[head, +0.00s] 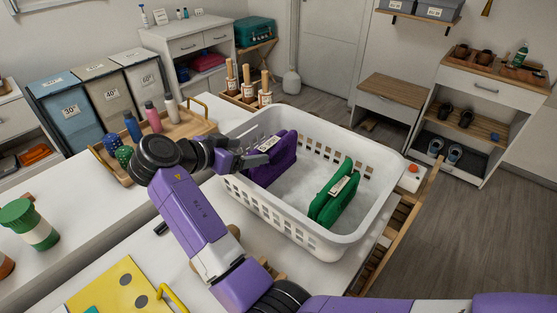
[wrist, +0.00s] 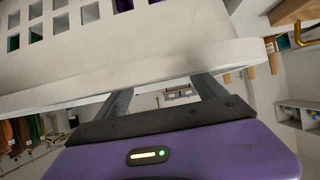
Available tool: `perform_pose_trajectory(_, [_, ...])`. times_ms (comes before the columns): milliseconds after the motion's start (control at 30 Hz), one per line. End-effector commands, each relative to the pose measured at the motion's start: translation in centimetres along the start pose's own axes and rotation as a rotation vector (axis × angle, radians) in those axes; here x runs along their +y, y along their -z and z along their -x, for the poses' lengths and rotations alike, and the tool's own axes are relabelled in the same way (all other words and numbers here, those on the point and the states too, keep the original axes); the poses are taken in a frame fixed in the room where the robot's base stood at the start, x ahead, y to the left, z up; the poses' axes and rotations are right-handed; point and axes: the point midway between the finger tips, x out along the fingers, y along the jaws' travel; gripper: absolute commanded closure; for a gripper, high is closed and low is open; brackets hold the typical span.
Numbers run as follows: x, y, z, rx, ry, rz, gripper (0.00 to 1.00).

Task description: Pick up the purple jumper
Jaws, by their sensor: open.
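The purple jumper (head: 272,166) is folded and stands on edge in the back left part of the white laundry basket (head: 330,238), with a pale label near its top. My gripper (head: 258,151) reaches over the basket's left rim, at the jumper's upper left side. Its fingers are apart; I cannot tell whether they touch the jumper. In the wrist view the basket (wrist: 160,70) fills the upper part and hides much of the fingers. Bits of purple show through its holes at the top.
A folded green jumper (head: 335,195) stands in the basket's right part. A wooden tray with bottles (head: 152,115) is left of my arm, and a wooden caddy with several wooden-handled items (head: 265,97) is behind the basket. The floor at right is clear.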

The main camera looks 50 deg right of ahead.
Motion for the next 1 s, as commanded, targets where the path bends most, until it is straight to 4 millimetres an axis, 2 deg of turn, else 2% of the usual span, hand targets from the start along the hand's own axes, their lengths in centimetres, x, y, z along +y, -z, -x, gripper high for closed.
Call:
perform_pose_trajectory(367, [0.2,0.2,-3.4,0.0,-0.002,0.0,0.2])
perform_pose_trajectory(600, [0.6,0.5,-6.7,-0.001,-0.002,0.001,0.2])
perform_pose_trajectory(700, [0.6,0.5,-7.6,-0.001,-0.002,0.0,0.2])
perform_pose_trajectory(967, [0.5,0.4,-7.9,-0.001,0.0,0.0,0.2])
perform_pose_trajectory(1000, [0.5,0.4,-7.9,-0.001,0.0,0.0,0.25])
